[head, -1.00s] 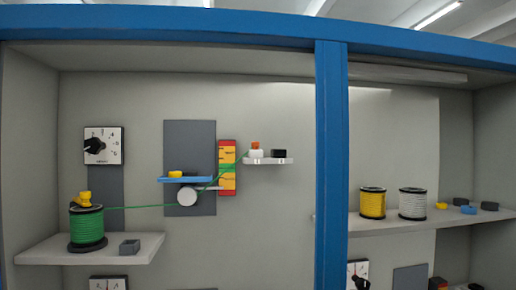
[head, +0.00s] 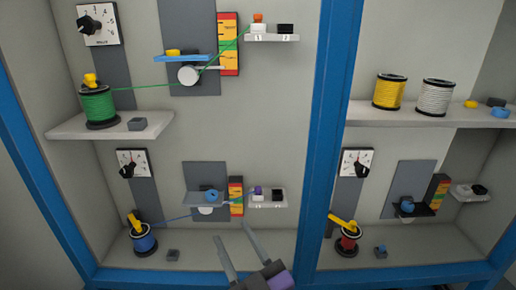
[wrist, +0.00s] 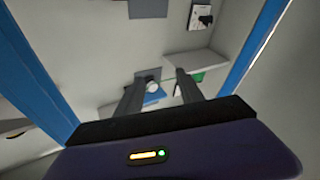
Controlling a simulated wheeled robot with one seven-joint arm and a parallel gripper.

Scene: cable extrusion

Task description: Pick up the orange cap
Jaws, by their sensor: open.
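The orange cap (head: 258,17) is small and sits on a white block (head: 258,29) on the upper small white shelf (head: 271,38) in the head view. A green cable (head: 222,53) runs up to that white block. My gripper (head: 234,246) is at the bottom of the head view, well below the cap, open and with nothing between its fingers. In the wrist view, the two dark fingers (wrist: 158,95) stand apart. I cannot make out the orange cap in the wrist view.
A blue frame post (head: 333,110) stands right of the cap's bay. A black block (head: 285,29) sits beside the white block. The green spool (head: 99,105) is on the left shelf (head: 70,127). A lower small shelf (head: 266,204) holds a purple cap (head: 258,190).

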